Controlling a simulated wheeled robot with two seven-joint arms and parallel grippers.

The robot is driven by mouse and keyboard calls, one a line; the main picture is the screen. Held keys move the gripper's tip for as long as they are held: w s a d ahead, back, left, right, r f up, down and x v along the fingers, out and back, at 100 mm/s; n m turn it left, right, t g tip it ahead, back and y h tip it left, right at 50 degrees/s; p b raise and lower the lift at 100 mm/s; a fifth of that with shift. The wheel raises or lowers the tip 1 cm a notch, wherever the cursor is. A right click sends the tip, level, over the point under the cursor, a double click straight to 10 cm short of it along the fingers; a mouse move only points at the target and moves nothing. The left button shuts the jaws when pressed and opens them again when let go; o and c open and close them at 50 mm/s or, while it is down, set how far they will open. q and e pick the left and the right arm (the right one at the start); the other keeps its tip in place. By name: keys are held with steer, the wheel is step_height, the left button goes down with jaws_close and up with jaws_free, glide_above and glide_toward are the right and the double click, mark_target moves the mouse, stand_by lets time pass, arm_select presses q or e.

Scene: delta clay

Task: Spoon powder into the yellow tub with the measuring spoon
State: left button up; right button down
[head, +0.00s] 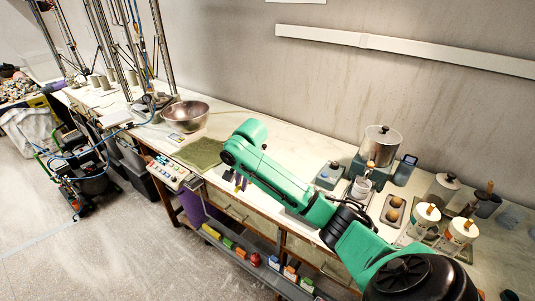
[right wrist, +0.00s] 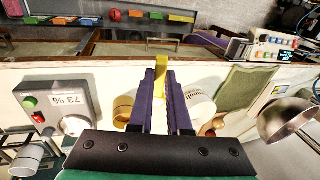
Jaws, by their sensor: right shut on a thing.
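My right gripper (head: 240,184) is over the front part of the bench, pointing down. In the right wrist view its purple fingers (right wrist: 161,75) are shut on a small yellow piece (right wrist: 161,62); I cannot tell whether it is the measuring spoon's handle. A pale round container with a tan-yellow side (right wrist: 124,106) and a white one with printing (right wrist: 203,106) show behind the fingers, partly hidden. I cannot tell if either is the yellow tub. No powder can be made out. My left gripper is not in view.
A metal bowl (head: 186,115) and green mat (head: 200,152) lie left of my arm. A button panel (head: 167,172) is at the front edge. To the right stand a steel-topped machine (head: 378,145), a brown tray (head: 394,210) and white tubs (head: 421,222). A shelf with coloured blocks (head: 240,252) runs below.

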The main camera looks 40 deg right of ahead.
arm_select(q)
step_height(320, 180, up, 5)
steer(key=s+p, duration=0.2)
steer(key=p, duration=0.2)
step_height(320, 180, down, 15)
steer(key=b, duration=1.5)
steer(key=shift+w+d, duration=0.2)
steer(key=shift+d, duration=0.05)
arm_select(e)
steer(key=d+m+t+h, duration=0.4)
steer(key=d+m+t, duration=0.4)
steer(key=d+t, duration=0.2)
steer(key=shift+s+d+m, duration=0.35)
steer(key=shift+d+m, duration=0.05)
steer(key=shift+d, duration=0.3)
